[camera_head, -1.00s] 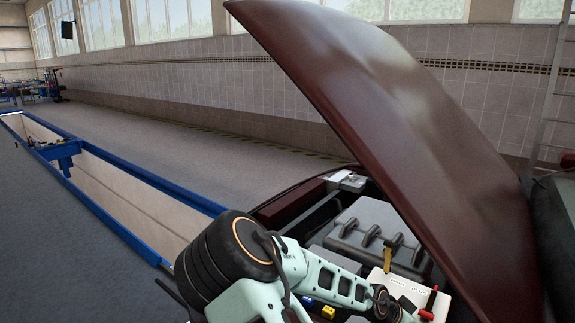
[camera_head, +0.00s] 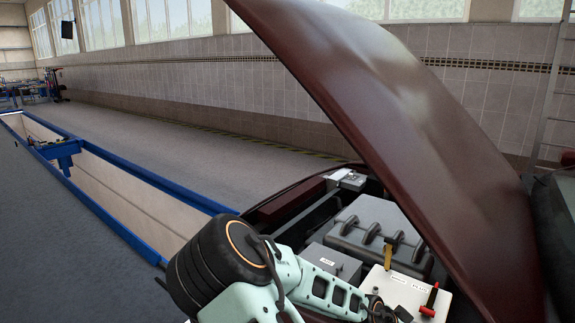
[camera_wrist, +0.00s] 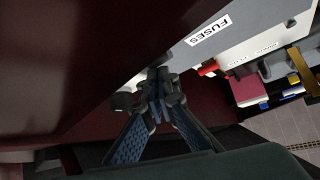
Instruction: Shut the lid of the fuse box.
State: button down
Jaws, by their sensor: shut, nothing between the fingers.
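A light grey panel (camera_wrist: 240,22) with a FUSES label (camera_wrist: 208,31) shows upside down at the top right of the wrist view. I take it to be the fuse box lid; its angle is hard to tell. In the head view a grey box (camera_head: 335,262) with a small label stands behind my arm, and it may be the fuse box. My gripper (camera_wrist: 157,78) is shut and empty, below and left of the label. Whether its tips touch the panel's edge is unclear. The fingertips are hidden in the head view.
The raised dark red bonnet (camera_head: 390,120) overhangs the engine bay. A ribbed grey cover (camera_head: 375,235), a white labelled box (camera_head: 405,287), a red-handled part (camera_head: 431,298) and a yellow part (camera_head: 387,257) crowd it. Pink (camera_wrist: 250,90) and other coloured blocks show in the wrist view.

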notch_tip(320, 180, up, 8)
jog(key=p, duration=0.7)
jog(key=shift+p, duration=0.4)
